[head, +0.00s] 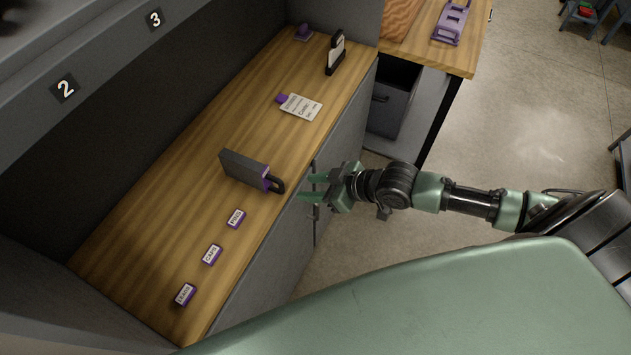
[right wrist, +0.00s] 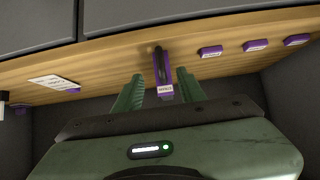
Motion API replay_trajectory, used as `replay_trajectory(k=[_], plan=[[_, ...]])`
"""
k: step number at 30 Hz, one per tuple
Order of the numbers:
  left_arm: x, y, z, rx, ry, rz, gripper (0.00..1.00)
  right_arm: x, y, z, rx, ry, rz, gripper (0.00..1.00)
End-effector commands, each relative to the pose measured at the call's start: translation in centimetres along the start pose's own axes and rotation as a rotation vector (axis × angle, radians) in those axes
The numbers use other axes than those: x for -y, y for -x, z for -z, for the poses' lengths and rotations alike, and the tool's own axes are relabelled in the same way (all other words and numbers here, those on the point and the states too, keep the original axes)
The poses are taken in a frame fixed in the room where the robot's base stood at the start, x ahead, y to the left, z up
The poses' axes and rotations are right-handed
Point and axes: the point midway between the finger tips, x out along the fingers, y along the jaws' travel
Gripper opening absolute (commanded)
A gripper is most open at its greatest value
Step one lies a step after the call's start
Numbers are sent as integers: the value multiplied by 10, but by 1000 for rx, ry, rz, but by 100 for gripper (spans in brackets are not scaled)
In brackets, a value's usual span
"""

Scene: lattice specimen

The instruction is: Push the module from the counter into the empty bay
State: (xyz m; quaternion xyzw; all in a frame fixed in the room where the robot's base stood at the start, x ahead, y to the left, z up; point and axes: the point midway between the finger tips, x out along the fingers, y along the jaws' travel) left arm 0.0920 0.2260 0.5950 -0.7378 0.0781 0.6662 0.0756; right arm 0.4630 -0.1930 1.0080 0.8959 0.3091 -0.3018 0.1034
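The module (head: 243,169) is a slim dark grey box with a purple front end and a black handle. It stands on the wooden counter (head: 178,178), its handle end toward the front edge. My right gripper (head: 309,187) is open and empty, just off the handle. In the right wrist view the module (right wrist: 161,66) shows beyond and between the two green fingers, with a small label low on its front. No contact is visible. My left gripper is not in view.
Several purple-edged label blocks (head: 212,254) lie along the counter near the module. A cabinet handle (head: 315,205) is below the counter edge. Open floor (head: 530,110) lies to the right.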

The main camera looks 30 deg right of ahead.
Motion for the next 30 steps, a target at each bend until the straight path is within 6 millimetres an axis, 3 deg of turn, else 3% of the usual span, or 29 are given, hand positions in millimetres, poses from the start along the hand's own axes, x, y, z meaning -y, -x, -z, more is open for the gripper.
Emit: replay_trajectory(k=[15,21,30], plan=[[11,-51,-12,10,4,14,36,-1,-72,-4,-2,0,-2,40],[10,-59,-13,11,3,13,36,0,-83,-2,0,0,-2,40],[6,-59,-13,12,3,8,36,-1,-84,-1,0,0,-2,40]])
